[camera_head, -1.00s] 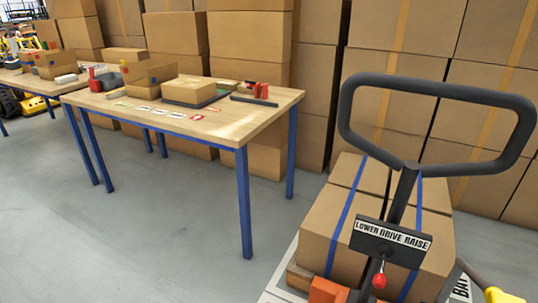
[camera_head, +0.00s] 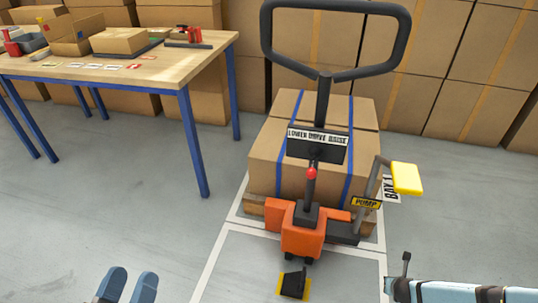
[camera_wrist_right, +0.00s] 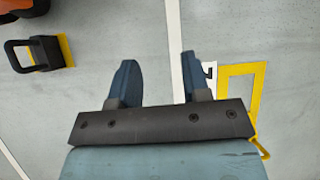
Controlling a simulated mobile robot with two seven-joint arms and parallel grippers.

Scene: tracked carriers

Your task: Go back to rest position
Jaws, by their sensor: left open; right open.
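My left gripper (camera_head: 126,287) shows at the bottom left of the head view as two blue fingertips, apart and empty above the grey floor. Part of my right arm (camera_head: 460,291) shows at the bottom right of that view. In the right wrist view, my right gripper (camera_wrist_right: 159,65) is open, with nothing between its blue fingers and bare floor beyond. Both grippers are clear of the orange pallet jack (camera_head: 303,236), which stands between them and farther ahead.
The jack has a dark loop handle (camera_head: 265,40), a red knob and a yellow pedal (camera_head: 407,178). Strapped cartons (camera_head: 265,160) sit on it. A blue-legged wooden table (camera_head: 190,55) stands at upper left. Stacked boxes line the back. Floor at left is clear.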

